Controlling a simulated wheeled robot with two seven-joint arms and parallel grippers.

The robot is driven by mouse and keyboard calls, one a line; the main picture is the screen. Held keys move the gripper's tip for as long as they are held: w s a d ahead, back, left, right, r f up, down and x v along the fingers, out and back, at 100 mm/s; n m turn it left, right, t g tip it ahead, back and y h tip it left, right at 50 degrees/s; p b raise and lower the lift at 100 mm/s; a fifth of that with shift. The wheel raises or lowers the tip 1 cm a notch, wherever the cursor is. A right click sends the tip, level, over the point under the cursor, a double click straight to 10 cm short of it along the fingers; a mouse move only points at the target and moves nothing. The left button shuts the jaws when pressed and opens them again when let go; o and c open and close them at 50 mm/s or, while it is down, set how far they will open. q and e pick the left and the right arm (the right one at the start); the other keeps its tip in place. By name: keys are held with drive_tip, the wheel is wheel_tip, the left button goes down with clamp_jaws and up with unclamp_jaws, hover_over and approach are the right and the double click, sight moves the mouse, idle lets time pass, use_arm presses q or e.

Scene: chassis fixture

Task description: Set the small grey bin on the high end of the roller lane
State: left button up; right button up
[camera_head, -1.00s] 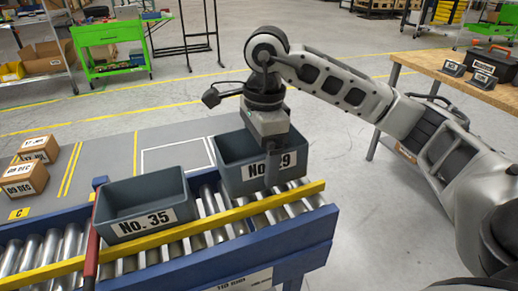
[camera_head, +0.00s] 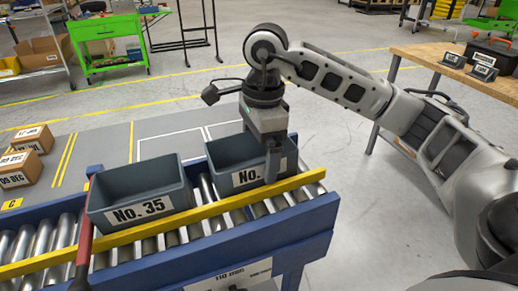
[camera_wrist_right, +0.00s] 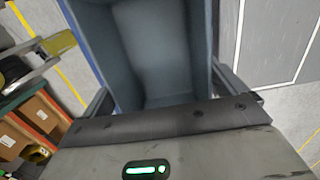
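The small grey bin (camera_head: 225,180), labelled "No." with its number hidden by my finger, sits on the right-hand end of the roller lane (camera_head: 203,192), behind the yellow rail. A larger grey bin marked No. 35 (camera_head: 138,210) sits to its left, close by. My right gripper (camera_head: 271,160) is over the small bin's right part, one finger in front of its labelled wall. In the right wrist view, the bin's empty inside (camera_wrist_right: 160,50) lies between the fingers, which look spread with slim gaps at its sides. My left gripper is not in view.
The yellow rail (camera_head: 215,222) and blue frame (camera_head: 265,235) edge the lane's near side. A red lever (camera_head: 84,240) stands left of No. 35. Cartons (camera_head: 22,165) lie on the grey floor mat at left. A wooden bench (camera_head: 430,58) stands at right.

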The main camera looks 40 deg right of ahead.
drive_tip(key=shift+r, duration=0.1)
use_arm(q)
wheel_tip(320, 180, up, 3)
drive_tip(key=p, duration=0.3)
use_arm(e)
wheel_tip(320, 180, up, 4)
drive_tip(key=shift+r, duration=0.2)
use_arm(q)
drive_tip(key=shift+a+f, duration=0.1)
use_arm(e)
drive_tip(key=shift+o, duration=0.4)
use_arm(q)
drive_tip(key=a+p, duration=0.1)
drive_tip(key=p, duration=0.3)
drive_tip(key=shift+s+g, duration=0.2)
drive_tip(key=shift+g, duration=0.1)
use_arm(e)
wheel_tip(320, 180, up, 16)
drive_tip(key=shift+d, duration=0.45)
drive_tip(key=shift+s+f, duration=0.1)
drive_tip(key=shift+s, duration=0.05)
